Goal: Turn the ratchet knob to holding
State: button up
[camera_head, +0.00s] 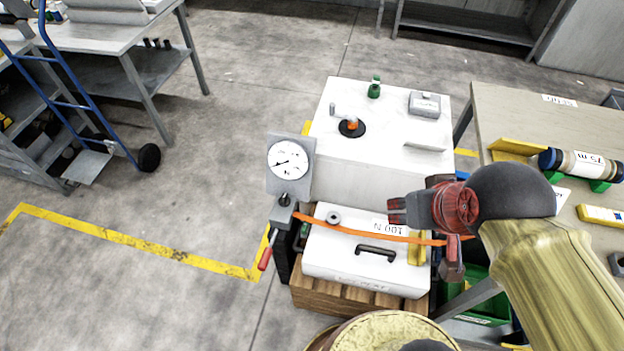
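A grey ratchet block (282,213) with a small dark knob (285,200) on top sits at the left end of an orange strap (345,228), just below a round dial gauge (288,161). A red-handled lever (265,258) hangs from the block. The strap runs across a white case (322,262) with a "100 N" label. The knob's setting is too small to read. My gripper (396,211) is above the right part of the case, pointing left, well apart from the ratchet block.
A workbench (500,110) stands at right. The floor to the left is clear up to a blue hand truck (88,98).

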aim_at(283, 201)
jog(key=u, duration=0.85)
